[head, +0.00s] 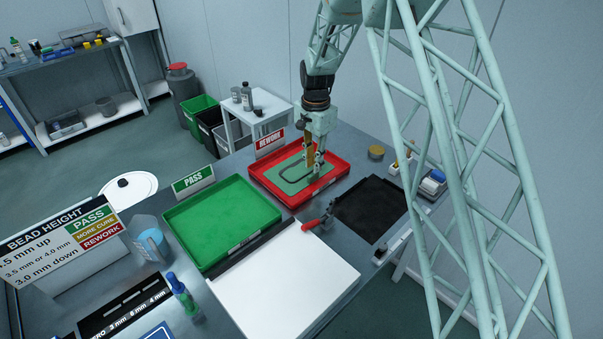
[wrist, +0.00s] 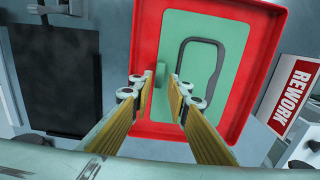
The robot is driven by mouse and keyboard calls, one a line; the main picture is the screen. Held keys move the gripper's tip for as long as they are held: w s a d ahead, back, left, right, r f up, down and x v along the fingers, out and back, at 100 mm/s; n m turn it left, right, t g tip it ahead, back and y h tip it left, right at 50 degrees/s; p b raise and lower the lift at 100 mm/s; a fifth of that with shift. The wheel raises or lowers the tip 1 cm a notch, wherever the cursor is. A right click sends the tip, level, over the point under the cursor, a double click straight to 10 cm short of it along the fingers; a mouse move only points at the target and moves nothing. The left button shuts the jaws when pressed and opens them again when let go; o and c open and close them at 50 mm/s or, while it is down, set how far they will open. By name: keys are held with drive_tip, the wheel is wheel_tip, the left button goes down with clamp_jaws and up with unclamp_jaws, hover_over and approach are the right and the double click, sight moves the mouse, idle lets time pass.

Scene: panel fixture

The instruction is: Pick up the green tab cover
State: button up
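The green tab cover (head: 296,173) is a flat green plate with a dark rounded bead outline, lying in the red rework tray (head: 262,181). In the wrist view the cover (wrist: 232,36) shows a small raised green tab (wrist: 160,74) near its left edge. My gripper (head: 314,163) points down over the cover. In the wrist view its fingertips (wrist: 161,94) are apart, one on each side of the tab, with gaps showing. I cannot tell whether the tips reach down to the tab's height. Nothing is held.
The green pass tray (head: 222,222) is empty, left of the red tray. A white board (head: 283,283) with a red-handled clamp (head: 318,222) lies in front. A black mat (head: 370,209) is at the right. The rework sign (head: 269,143) stands behind the red tray.

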sight(313, 174)
drive_tip(key=shift+f, duration=0.15)
drive_tip(key=shift+f+b, duration=0.45)
drive_tip(key=shift+f, duration=2.15)
clamp_jaws()
